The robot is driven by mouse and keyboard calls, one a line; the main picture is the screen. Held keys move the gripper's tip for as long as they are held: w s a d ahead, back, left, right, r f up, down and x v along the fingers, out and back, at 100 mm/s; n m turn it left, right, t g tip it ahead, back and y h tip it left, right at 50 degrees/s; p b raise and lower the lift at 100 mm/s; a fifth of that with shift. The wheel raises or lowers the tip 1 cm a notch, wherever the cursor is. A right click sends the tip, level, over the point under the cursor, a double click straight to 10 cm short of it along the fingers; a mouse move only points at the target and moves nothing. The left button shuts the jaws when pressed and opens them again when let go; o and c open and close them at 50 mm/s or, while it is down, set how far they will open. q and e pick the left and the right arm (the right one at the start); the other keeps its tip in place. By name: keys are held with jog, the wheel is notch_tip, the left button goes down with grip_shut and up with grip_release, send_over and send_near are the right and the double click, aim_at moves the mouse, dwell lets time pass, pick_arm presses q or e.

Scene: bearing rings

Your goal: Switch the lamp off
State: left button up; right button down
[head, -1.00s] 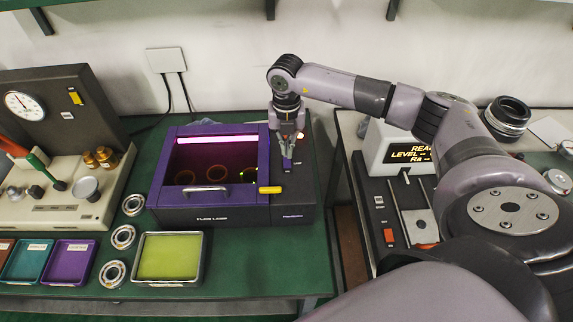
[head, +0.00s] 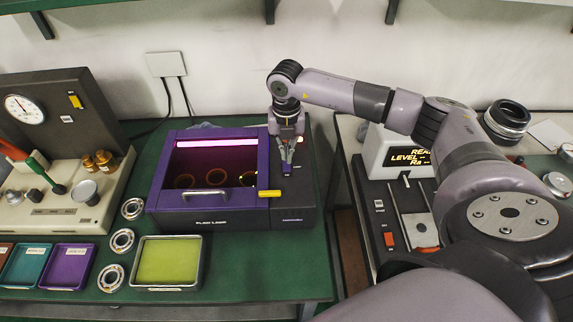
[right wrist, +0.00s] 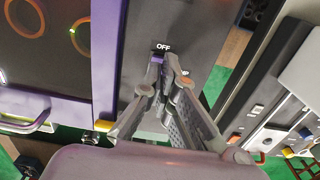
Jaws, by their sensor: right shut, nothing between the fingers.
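The lamp is a purple and dark grey box (head: 162,205) labelled as a flaw lamp, on the green bench in the head view. Its pink-white tube (head: 215,143) is lit behind the dark window. The box's right-hand panel carries a small purple switch part (right wrist: 157,59) beside an OFF label (right wrist: 163,47), seen in the right wrist view. My right gripper (head: 287,167) is shut and empty, pointing down over that panel. In the right wrist view its fingertips (right wrist: 168,66) are right at the switch; I cannot tell whether they touch. My left gripper is out of view.
Several orange rings (right wrist: 24,18) lie inside the box. A handle (head: 205,193) and a yellow tab (head: 269,194) stick out at its front. Bearings (head: 122,240) and a yellow-green tray (head: 168,261) lie in front. A gauge stand (head: 60,110) is at left, a readout device (head: 388,152) at right.

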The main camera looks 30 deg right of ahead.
dwell(0.6)
jog(key=shift+s+f+b, duration=0.1)
jog(key=shift+f+b, duration=0.8)
jog(key=shift+f, duration=0.3)
dwell(0.4)
jog(key=shift+r+p, duration=0.65)
jog(key=shift+r, duration=0.25)
jog(key=shift+r+p, duration=1.65)
jog(key=shift+r, duration=1.05)
jog(key=shift+f, duration=0.1)
